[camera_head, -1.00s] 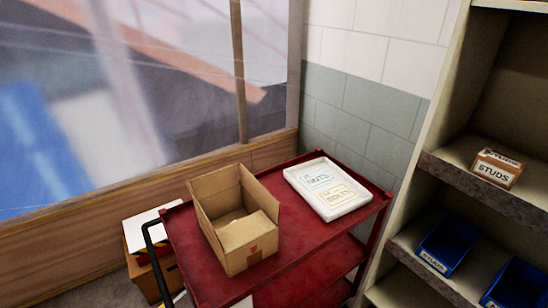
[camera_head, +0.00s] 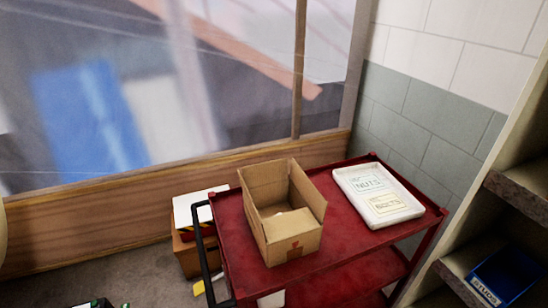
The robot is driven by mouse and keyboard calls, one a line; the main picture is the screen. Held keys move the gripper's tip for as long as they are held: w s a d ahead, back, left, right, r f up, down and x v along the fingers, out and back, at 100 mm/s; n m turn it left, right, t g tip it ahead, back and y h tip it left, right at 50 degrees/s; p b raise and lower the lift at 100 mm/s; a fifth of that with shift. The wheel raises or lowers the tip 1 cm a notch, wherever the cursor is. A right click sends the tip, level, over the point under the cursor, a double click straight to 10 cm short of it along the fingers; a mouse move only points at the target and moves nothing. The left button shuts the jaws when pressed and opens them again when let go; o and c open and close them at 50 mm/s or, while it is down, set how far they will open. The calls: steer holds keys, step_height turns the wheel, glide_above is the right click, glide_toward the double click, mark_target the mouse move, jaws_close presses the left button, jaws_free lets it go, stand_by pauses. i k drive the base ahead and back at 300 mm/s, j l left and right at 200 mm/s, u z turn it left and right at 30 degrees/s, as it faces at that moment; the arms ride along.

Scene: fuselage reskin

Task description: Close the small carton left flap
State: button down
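In the head view, a small open brown carton (camera_head: 291,245) stands on the red cart (camera_head: 237,264). Its left flap (camera_head: 264,185), at the back left, stands up. The right flap (camera_head: 307,191) also stands up, and a front flap (camera_head: 290,222) looks folded inward across part of the opening. A small orange-red mark is on the front wall. My gripper is not in view.
A white tray (camera_head: 386,216) labelled NUTS and BOLTS lies on the cart, right of the carton. A black cart handle (camera_head: 203,250) is at the left. Shelving with a blue bin (camera_head: 508,275) stands at the right. Another box (camera_head: 189,255) sits on the floor behind the cart.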

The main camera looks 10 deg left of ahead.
mark_target(272, 172)
steer(key=i+j+u, duration=0.15)
steer(key=i+j, duration=0.25)
steer(key=j, duration=0.3)
steer(key=i+j+u, duration=0.15)
steer(key=i+j, duration=0.3)
steer(key=j, duration=0.15)
steer(key=i+j+u, duration=0.15)
steer(key=i+j, duration=0.3)
steer(key=j, duration=0.15)
